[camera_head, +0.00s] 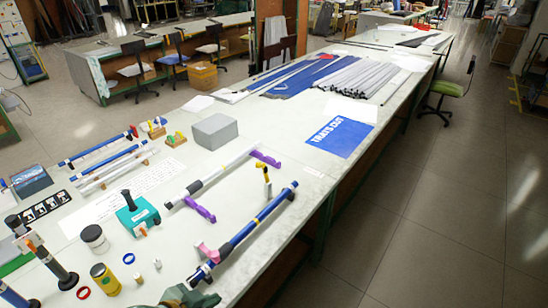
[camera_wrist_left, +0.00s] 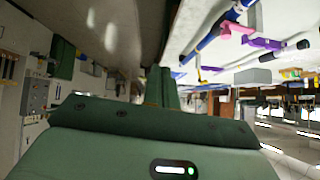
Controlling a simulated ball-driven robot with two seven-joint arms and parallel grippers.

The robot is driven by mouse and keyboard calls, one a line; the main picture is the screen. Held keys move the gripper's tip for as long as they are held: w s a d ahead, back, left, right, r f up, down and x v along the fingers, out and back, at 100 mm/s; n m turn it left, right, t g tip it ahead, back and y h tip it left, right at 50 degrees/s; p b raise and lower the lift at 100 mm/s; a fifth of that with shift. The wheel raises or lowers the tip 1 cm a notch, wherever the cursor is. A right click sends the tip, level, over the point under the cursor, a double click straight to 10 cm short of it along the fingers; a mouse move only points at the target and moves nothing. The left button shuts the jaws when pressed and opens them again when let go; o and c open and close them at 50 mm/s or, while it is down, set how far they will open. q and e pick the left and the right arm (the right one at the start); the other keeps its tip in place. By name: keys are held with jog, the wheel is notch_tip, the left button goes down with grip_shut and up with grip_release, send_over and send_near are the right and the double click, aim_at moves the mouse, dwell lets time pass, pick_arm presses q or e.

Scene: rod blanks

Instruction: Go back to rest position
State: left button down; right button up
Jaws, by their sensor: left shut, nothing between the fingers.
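My left gripper (camera_head: 188,297) shows only in part at the bottom edge of the head view, in front of the table's near edge. In the left wrist view its green fingers (camera_wrist_left: 161,86) are together with nothing between them. A blue rod (camera_head: 248,231) with dark ends lies on a pink support (camera_head: 208,252) just beyond the gripper, apart from its fingers in the wrist view. My right gripper is in neither view.
The long table (camera_head: 262,276) carries a grey rod (camera_head: 217,172) on purple supports, a teal device (camera_head: 137,214), a grey box (camera_head: 214,131), jars and a blue sheet (camera_head: 340,136). The wrist view is upside down.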

pick_arm(q)
jog(key=s+a+r+n+y, duration=0.1)
jog(key=s+a+r+y, duration=0.35)
jog(key=a, duration=0.35)
jog(key=s+a+r+y, duration=0.4)
jog(key=s+a+y, duration=0.2)
jog(key=a, duration=0.1)
jog(key=s+d+f+g+h+b, duration=0.1)
jog(key=s+d+f+b, duration=0.15)
jog(key=f, duration=1.05)
jog(key=s+d+f+n+g+h+b, duration=0.15)
jog(key=f+b, duration=0.25)
jog(key=f, duration=0.9)
jog(key=s+d+f+m+g+h+b, duration=0.1)
jog(key=f+b, duration=0.3)
jog(key=f, duration=0.9)
jog(key=s+f+n+g+h+b, duration=0.1)
jog(key=s+f+n+g+b, duration=0.2)
jog(key=s+f, duration=1.5)
notch_tip(320, 180, down, 3)
jog(key=b, duration=0.3)
jog(key=shift+s+a+b, duration=0.3)
jog(key=shift+s+a, duration=0.05)
jog(key=shift+a, duration=0.05)
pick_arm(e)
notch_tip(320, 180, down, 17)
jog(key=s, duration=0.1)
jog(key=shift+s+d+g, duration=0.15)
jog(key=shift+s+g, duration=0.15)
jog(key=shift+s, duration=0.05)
